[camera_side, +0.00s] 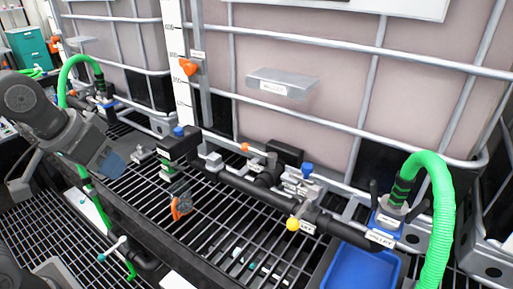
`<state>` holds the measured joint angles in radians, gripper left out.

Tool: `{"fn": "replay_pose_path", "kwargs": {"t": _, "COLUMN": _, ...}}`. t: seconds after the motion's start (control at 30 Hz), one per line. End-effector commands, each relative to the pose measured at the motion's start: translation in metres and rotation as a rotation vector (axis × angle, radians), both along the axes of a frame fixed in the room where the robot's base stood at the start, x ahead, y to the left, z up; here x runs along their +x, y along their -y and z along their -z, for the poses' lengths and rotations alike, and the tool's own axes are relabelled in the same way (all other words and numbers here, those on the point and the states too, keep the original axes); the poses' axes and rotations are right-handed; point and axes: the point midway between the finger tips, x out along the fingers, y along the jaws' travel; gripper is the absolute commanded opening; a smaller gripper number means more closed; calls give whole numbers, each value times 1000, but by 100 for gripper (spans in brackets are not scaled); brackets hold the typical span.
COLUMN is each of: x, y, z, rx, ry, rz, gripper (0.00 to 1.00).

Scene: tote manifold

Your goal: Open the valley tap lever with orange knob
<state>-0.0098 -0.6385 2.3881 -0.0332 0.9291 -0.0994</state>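A short lever with an orange knob (245,147) sits on a black valve (267,174) on the manifold in front of the large tote, right of centre. The lever runs from the knob to the right, toward the valve body, with a small white label beside it.
A black pipe (258,190) runs along the manifold. A yellow-knobbed lever (293,224) is to the right, and a blue knob (307,169) is nearby. Green hose (440,215) arches at the right. A blue tray (362,270) and a dark grating (225,235) lie in front.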

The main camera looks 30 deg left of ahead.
Motion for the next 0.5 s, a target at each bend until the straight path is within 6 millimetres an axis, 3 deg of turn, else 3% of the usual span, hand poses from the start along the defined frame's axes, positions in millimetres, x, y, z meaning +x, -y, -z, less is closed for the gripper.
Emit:
{"fn": "replay_pose_path", "kwargs": {"t": 0.17, "x": 68, "y": 3, "z": -31, "rx": -164, "ry": -78, "rz": -227, "gripper": 41}}
{"fn": "replay_pose_path", "kwargs": {"t": 0.23, "x": 96, "y": 4, "z": -39, "rx": -229, "ry": -111, "rz": -322, "gripper": 41}}
{"fn": "replay_pose_path", "kwargs": {"t": 0.5, "x": 209, "y": 2, "z": -41, "rx": -461, "ry": -252, "rz": -688, "gripper": 41}}
